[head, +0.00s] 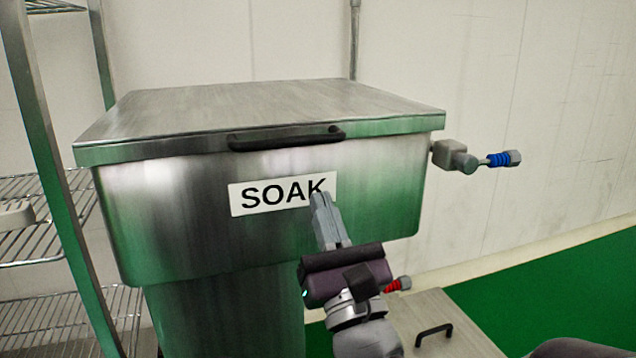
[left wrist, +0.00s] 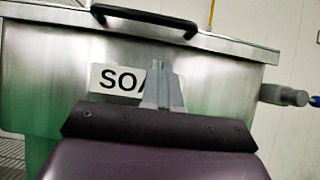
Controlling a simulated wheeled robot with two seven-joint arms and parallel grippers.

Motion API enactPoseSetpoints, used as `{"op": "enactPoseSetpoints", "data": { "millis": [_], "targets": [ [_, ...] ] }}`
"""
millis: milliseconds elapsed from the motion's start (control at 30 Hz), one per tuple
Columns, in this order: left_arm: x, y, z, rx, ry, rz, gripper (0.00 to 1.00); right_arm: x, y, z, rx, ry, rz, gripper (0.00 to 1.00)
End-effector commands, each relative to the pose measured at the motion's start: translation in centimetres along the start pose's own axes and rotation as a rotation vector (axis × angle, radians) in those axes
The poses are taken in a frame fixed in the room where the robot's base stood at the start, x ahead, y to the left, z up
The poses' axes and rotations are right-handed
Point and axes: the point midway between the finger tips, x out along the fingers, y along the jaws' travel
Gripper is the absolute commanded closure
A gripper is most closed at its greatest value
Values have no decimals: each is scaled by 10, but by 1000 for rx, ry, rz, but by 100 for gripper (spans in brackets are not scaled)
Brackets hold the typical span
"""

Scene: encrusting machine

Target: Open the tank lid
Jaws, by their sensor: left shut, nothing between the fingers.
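The steel tank (head: 165,215) stands in front of me with a white SOAK label (head: 262,197) on its front. Its flat metal lid (head: 260,112) lies closed on top, with a black bar handle (head: 285,138) along the front edge. My left gripper (head: 322,205) is shut and empty, pointing up in front of the label's right end, below the handle. In the left wrist view the shut fingers (left wrist: 163,75) cover part of the label, and the handle (left wrist: 145,18) shows above them, apart from the fingers. My right gripper is not in view.
A valve with a blue fitting (head: 500,159) sticks out from the tank's right side. A red fitting (head: 398,284) and a lower metal cover with a black handle (head: 434,331) lie at the lower right. A wire shelf rack (head: 35,225) stands at left.

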Motion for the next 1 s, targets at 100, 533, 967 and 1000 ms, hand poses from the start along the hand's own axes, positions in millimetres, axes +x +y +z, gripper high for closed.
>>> {"op": "enactPoseSetpoints", "data": {
  "millis": [100,533,967,1000],
  "targets": [
    [21,1,0,-2,-2,4,100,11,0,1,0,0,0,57],
    [46,0,28,1,0,-1,100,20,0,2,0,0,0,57],
    [61,-2,36,5,33,2,100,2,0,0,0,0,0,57],
    [67,-3,40,7,47,4,100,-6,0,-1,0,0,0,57]
  ]
}}
